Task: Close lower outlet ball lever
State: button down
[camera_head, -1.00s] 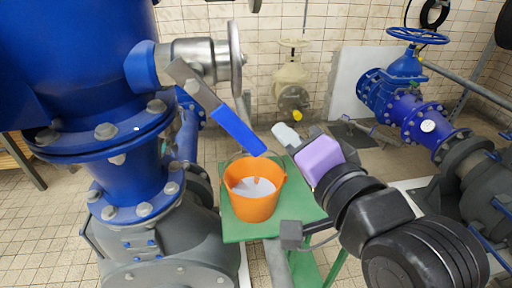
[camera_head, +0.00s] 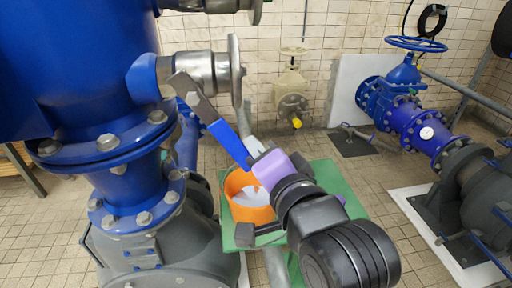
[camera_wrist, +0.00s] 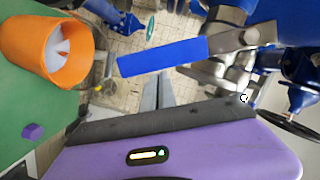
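The lower outlet ball valve (camera_head: 208,72) is a steel body on the side of the big blue vessel. Its lever has a grey arm and a blue handle (camera_head: 228,144) that slants down to the right. In the wrist view the blue handle (camera_wrist: 162,57) lies across the middle, just beyond the fingertips. My gripper (camera_head: 254,146), with a purple body, is just right of the handle's lower end. Its two grey fingers (camera_wrist: 157,90) look pressed together with nothing between them. I cannot tell whether they touch the handle.
An orange bucket (camera_head: 234,207) stands below the handle on a green table (camera_head: 341,183); the bucket also shows in the wrist view (camera_wrist: 72,75). A steel flange (camera_head: 236,70) sits close right of the valve. A beige valve (camera_head: 290,82) is at the back wall.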

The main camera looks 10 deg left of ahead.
jog(key=shift+s+a+f+m, duration=0.3)
jog(key=shift+a+f+m, duration=0.3)
jog(key=shift+a+f, duration=0.2)
jog(key=shift+s+a+f+m+t+y+b, duration=0.1)
jog(key=shift+s+a+f+m+y+b, duration=0.1)
jog(key=shift+a+f+m, duration=0.4)
jog(key=shift+s+a+f+m+t+y+b, duration=0.15)
jog(key=shift+s+a+m, duration=0.15)
jog(key=shift+a, duration=0.65)
jog(key=shift+s+a+f+m+t+y+b, duration=0.15)
jog(key=shift+a+f+m, duration=0.1)
jog(key=shift+a+m, duration=0.4)
jog(key=shift+a, duration=0.2)
